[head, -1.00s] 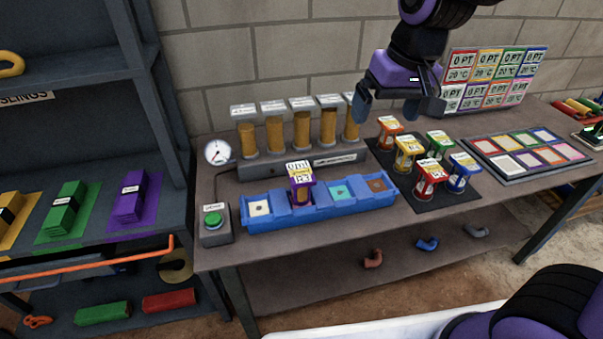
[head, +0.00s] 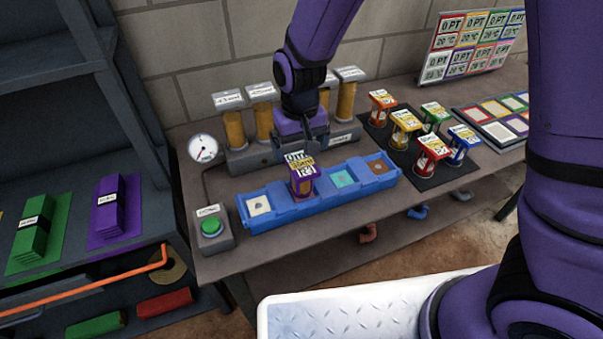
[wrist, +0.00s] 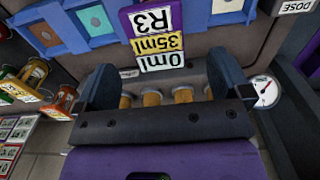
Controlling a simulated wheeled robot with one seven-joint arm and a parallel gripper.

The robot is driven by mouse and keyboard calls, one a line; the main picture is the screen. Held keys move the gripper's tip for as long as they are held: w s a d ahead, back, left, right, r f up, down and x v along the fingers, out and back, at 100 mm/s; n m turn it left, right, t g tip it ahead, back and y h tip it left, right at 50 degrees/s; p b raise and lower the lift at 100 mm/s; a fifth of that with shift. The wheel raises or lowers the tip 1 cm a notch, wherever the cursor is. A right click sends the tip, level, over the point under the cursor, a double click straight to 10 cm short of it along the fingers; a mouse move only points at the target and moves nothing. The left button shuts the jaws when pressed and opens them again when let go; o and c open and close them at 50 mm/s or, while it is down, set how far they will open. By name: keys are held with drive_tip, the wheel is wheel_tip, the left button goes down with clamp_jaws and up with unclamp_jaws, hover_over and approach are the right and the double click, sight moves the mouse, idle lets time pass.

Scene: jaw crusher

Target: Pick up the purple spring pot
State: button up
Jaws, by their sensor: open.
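The purple spring pot (head: 304,183) stands upright in the second compartment from the left of the blue tray (head: 277,218). Its top carries a label, which reads "R3", "35ml" and "0ml" in the wrist view, where the pot (wrist: 152,22) is at the top middle. My gripper (head: 304,146) is just behind and above the pot in the head view. In the wrist view its two blue fingers (wrist: 157,82) are spread apart, with the pot's label beyond and between them. Nothing is held.
Orange, yellow, red, green and blue pots (head: 407,130) stand on a dark mat to the right. Several amber cylinders (head: 264,124) are in a rack behind my gripper. A green button box (head: 212,229) and a gauge (head: 203,148) are at the left.

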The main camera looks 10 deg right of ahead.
sight(302, 163)
drive_tip(key=shift+d+f, duration=0.2)
drive_tip(key=shift+f, duration=3.7)
drive_tip(key=c, duration=1.1)
drive_tip(key=shift+c, duration=0.2)
drive_tip(key=shift+r, duration=0.2)
